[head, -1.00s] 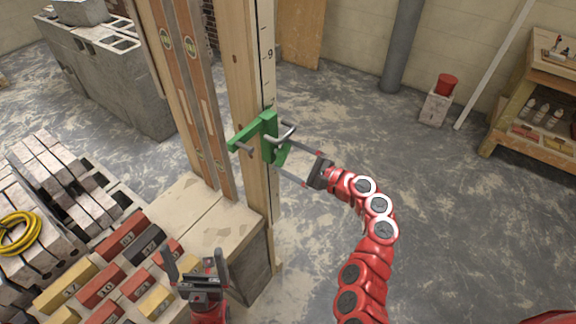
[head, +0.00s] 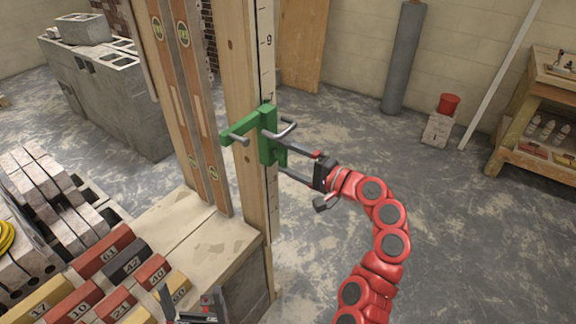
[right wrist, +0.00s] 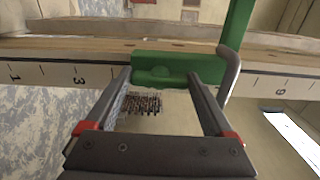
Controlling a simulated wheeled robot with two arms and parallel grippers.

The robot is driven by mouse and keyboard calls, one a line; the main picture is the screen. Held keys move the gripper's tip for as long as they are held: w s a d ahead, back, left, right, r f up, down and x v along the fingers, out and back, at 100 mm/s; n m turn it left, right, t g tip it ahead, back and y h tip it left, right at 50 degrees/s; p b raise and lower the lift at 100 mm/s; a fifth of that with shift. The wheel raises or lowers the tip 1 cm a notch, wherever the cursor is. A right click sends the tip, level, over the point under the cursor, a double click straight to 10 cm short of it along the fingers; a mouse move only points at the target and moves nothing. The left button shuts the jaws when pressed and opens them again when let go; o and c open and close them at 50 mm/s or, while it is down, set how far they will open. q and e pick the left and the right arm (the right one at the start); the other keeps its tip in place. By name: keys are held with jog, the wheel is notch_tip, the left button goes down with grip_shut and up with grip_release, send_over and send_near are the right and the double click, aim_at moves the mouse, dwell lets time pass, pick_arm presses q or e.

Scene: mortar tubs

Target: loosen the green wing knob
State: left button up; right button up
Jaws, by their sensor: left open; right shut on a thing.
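A green bracket (head: 266,136) with grey metal bars is mounted on an upright wooden post (head: 246,90) that bears a measuring scale. The green wing knob (head: 281,156) is on the bracket's right side, partly hidden by my fingers. My right gripper (head: 283,157) reaches it from the right and is shut on it. In the right wrist view the green wing knob (right wrist: 165,76) sits between the two fingertips (right wrist: 160,78). My left gripper (head: 190,300) is open and empty at the bottom edge, partly cut off, low in front of the ledge and away from the bracket.
Two orange spirit levels (head: 188,100) lean left of the post. A pale slab ledge (head: 200,240) lies at the post's foot. Numbered bricks (head: 105,285) lie at lower left.

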jog(key=shift+n, duration=0.3)
jog(key=o, duration=1.1)
jog(key=shift+s+d, duration=0.3)
jog(key=shift+d, duration=0.1)
jog(key=b+v, duration=0.1)
jog(key=v, duration=1.5)
jog(key=shift+s+d, duration=0.15)
jog(key=shift+r, duration=0.1)
